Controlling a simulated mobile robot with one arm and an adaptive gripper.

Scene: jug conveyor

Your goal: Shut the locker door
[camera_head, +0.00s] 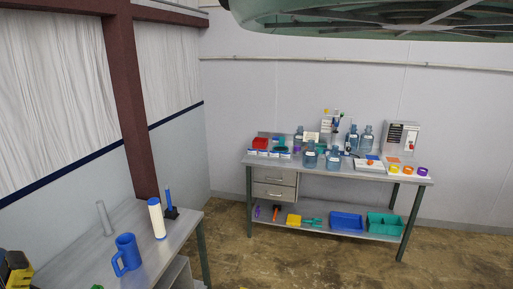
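No locker and no locker door can be made out in the head view. My gripper does not show in this view either, so its state and what it is near are hidden.
A workbench (347,171) with jugs, trays and a drawer unit (274,190) stands against the back wall. A nearer grey table (140,228) at the left holds a blue mug (127,254) and a white cylinder (156,218).

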